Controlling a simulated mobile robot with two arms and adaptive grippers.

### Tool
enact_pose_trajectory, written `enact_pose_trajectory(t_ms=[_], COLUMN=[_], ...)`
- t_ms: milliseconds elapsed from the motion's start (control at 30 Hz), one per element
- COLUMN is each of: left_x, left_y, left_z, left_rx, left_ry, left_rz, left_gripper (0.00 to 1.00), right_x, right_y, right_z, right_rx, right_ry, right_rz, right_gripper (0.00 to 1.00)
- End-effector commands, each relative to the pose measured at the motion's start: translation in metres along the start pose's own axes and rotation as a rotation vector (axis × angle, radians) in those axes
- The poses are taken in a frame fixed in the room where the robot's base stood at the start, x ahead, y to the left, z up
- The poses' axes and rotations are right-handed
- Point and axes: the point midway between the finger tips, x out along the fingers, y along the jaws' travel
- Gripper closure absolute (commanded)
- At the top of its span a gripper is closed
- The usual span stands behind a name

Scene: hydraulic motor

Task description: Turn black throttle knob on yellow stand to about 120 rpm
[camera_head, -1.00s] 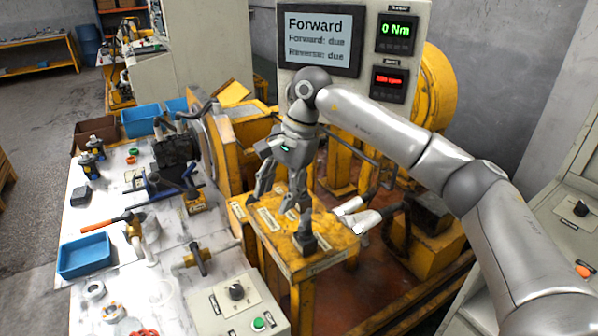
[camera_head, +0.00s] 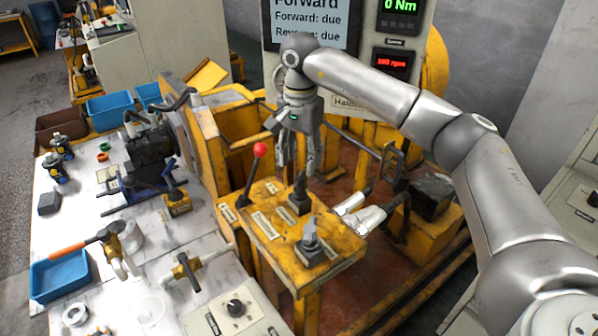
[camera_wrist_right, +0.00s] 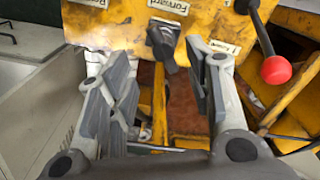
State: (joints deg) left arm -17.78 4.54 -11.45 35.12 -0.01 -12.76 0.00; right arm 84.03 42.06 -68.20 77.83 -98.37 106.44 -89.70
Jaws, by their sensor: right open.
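The yellow stand (camera_head: 335,255) is in the middle of the head view. On its top are a dark knob with a grey upper part (camera_head: 311,240) near the front, a black lever (camera_head: 299,196) behind it, and a red-ball lever (camera_head: 260,150) at the left. I cannot tell for certain which black control is the throttle. My right gripper (camera_head: 297,165) is open and empty, pointing down above and behind the black lever. In the right wrist view, a black control (camera_wrist_right: 164,45) shows beyond and between its open fingers (camera_wrist_right: 160,65), apart from them. My left gripper is not in view.
A panel behind shows a "Forward" screen (camera_head: 306,20), a green "0 Nm" readout (camera_head: 400,6) and a red rpm readout (camera_head: 394,63) too blurred to read. The white bench (camera_head: 90,235) at left holds tools and blue bins. Pale objects (camera_head: 365,218) lie right of the stand.

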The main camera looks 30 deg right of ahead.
Motion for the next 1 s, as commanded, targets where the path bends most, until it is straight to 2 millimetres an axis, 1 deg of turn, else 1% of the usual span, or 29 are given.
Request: enact_pose_trajectory(t_ms=[67, 133, 233, 300, 400, 500, 700, 1000], left_x=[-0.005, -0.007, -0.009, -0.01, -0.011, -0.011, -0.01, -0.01], left_y=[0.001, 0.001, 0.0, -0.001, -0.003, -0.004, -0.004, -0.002], left_z=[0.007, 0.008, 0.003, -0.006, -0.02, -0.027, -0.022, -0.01], left_rx=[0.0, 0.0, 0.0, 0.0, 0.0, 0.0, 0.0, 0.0], left_ry=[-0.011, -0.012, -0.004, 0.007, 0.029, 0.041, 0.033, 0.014], left_rz=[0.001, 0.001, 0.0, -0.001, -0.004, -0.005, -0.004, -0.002], left_gripper=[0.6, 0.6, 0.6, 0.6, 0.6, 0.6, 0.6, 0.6], right_x=[0.015, 0.027, 0.04, 0.048, 0.053, 0.056, 0.056, 0.055], right_y=[0.001, 0.001, 0.0, 0.0, 0.0, 0.0, 0.0, 0.0], right_z=[0.0, 0.0, 0.0, 0.0, 0.0, 0.0, 0.0, 0.0], right_rx=[0.0, 0.0, 0.0, 0.0, 0.0, 0.0, 0.0, 0.0], right_ry=[-0.001, -0.001, -0.001, 0.0, 0.0, 0.0, 0.0, 0.0], right_rz=[0.003, 0.002, 0.002, 0.001, 0.0, -0.001, -0.001, -0.001], right_gripper=[0.53, 0.53, 0.53, 0.53, 0.53, 0.53, 0.53, 0.92])
